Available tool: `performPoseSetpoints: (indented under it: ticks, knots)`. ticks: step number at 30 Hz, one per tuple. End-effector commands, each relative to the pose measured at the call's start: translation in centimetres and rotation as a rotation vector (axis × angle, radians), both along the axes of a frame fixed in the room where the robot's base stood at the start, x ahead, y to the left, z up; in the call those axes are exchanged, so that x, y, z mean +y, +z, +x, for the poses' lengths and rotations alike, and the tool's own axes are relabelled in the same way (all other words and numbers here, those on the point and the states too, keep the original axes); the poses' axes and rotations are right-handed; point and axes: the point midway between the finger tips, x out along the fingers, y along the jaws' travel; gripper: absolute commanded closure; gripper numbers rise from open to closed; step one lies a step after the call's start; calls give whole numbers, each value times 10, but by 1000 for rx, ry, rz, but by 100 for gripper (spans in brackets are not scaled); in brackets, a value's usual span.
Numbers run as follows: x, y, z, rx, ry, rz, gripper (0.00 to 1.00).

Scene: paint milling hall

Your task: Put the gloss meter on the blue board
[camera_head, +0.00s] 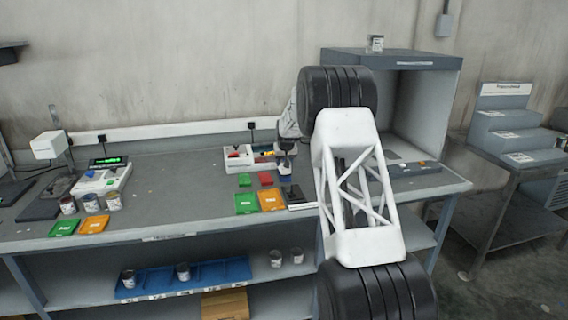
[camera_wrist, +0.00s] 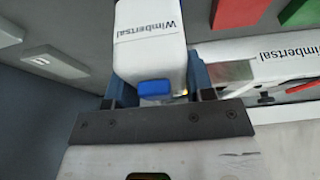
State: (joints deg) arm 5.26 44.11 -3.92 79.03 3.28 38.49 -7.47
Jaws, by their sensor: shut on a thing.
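My gripper (camera_head: 285,170) is over the worktable, behind the green and orange boards. In the wrist view its two blue fingers (camera_wrist: 155,82) are shut on a white, round-cornered device marked "Wimbertsal" with a blue button, which looks like the gloss meter (camera_wrist: 150,48). My arm hides most of it in the head view. I cannot make out a blue board on the tabletop; part of the table is hidden behind my arm. A long blue tray or board (camera_head: 155,280) lies on the lower shelf with small cans on it.
Green (camera_head: 246,203) and orange (camera_head: 271,200) boards lie near the front edge, with smaller green and red ones behind. A second white "Wimbertsal" device (camera_wrist: 290,66) is beside my gripper. A grey booth (camera_head: 432,105) stands right.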

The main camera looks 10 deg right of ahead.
Motion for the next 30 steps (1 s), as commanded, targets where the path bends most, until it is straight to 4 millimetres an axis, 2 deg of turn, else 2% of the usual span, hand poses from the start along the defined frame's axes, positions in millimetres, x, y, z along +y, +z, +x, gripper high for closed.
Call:
performPoseSetpoints:
  ticks: [17, 18, 22, 30]
  knots:
    - [0, -10, 1, -3, 0, 0, 94]
    - [0, -10, 0, -2, 0, 0, 45]
    - [0, -10, 0, -2, 0, 0, 26]
    - [0, -10, 0, -2, 0, 0, 26]
